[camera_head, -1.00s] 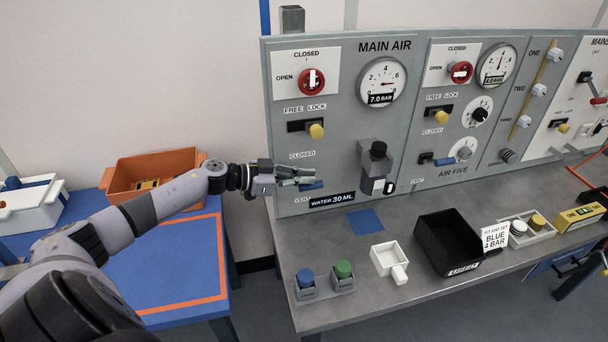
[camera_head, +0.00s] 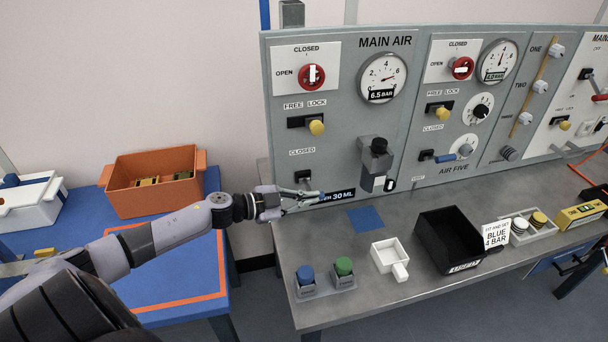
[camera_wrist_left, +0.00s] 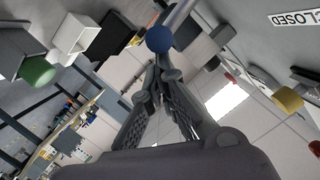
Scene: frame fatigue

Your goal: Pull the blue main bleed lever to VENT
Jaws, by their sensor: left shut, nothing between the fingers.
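The main bleed lever shows in the left wrist view as a blue rounded end (camera_wrist_left: 159,39) on a grey shaft. In the head view the gripper largely hides it, below the CLOSED label on the MAIN AIR panel (camera_head: 345,130). My left gripper (camera_head: 314,196) is shut and empty at the lever, low by the panel's bottom edge. In the left wrist view its fingertips (camera_wrist_left: 165,72) are just below the blue end; I cannot tell whether they touch. The VENT label is hidden. The main gauge (camera_head: 381,77) reads 6.5 BAR. My right gripper is not in view.
A black-and-grey block (camera_head: 376,160) juts from the panel right of the lever. A yellow knob (camera_head: 317,127) is above it. Blue and green capped items (camera_head: 306,275), a white holder (camera_head: 388,256) and a black bin (camera_head: 447,243) stand on the bench. Free bench lies between.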

